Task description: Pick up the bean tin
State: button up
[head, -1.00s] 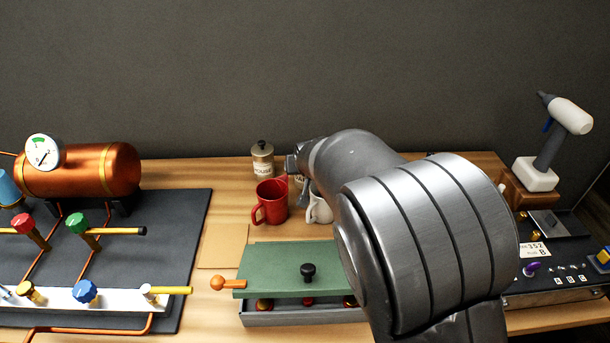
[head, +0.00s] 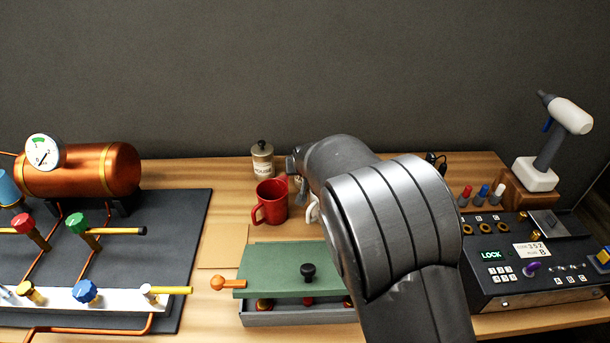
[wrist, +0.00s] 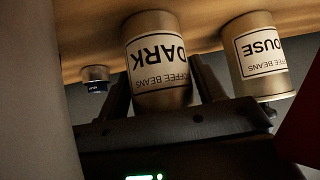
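In the wrist view, where the picture is upside down, a bean tin labelled DARK (wrist: 160,65) stands between the two fingers of my gripper (wrist: 165,85). The fingers flank the tin and look open around it; firm contact does not show. A second tin, labelled HOUSE (wrist: 262,58), stands beside it, outside the fingers. In the head view the HOUSE tin (head: 262,160) has a dark knob on its lid and stands at the back of the table. My arm hides the DARK tin and most of my gripper there.
A red mug (head: 271,202) stands in front of the HOUSE tin, with a white mug (head: 313,211) partly hidden beside it. A green-lidded drawer box (head: 285,268) lies in front. A small dark-and-silver item (wrist: 95,79) is left of the DARK tin in the wrist view.

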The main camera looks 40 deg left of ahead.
grip_shut()
dwell(0.5)
